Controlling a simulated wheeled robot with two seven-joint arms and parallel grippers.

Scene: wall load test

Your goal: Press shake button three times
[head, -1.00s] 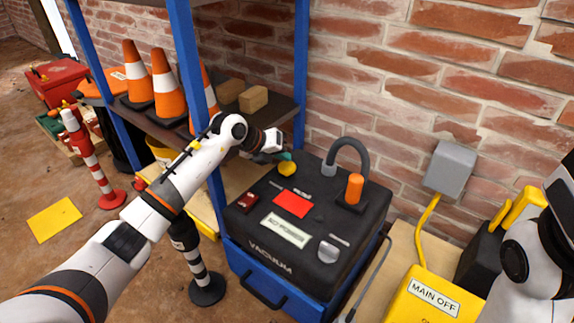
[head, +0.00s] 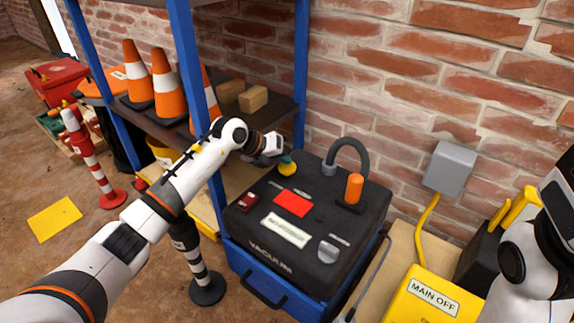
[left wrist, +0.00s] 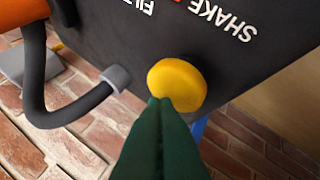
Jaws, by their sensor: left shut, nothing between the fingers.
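The yellow round shake button (head: 287,169) sits on the top rear of the black vacuum unit (head: 345,262). In the left wrist view the button (left wrist: 183,80) is large, with "SHAKE" lettering beside it on the black panel. My left gripper (head: 284,159) is shut and empty, its green fingers at the button. In the left wrist view the closed fingertips (left wrist: 160,102) overlap the button's lower edge. I cannot tell whether they touch or press it. My right gripper is out of view; only part of my right arm shows at the right edge.
The unit's top also holds a red panel (head: 293,203), a white display (head: 286,230), a red rocker switch (head: 248,201), a grey knob (head: 328,251) and an orange-ended hose (head: 354,188). A blue shelf post (head: 193,75) stands near my left arm. A yellow "MAIN OFF" box (head: 425,298) is at right.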

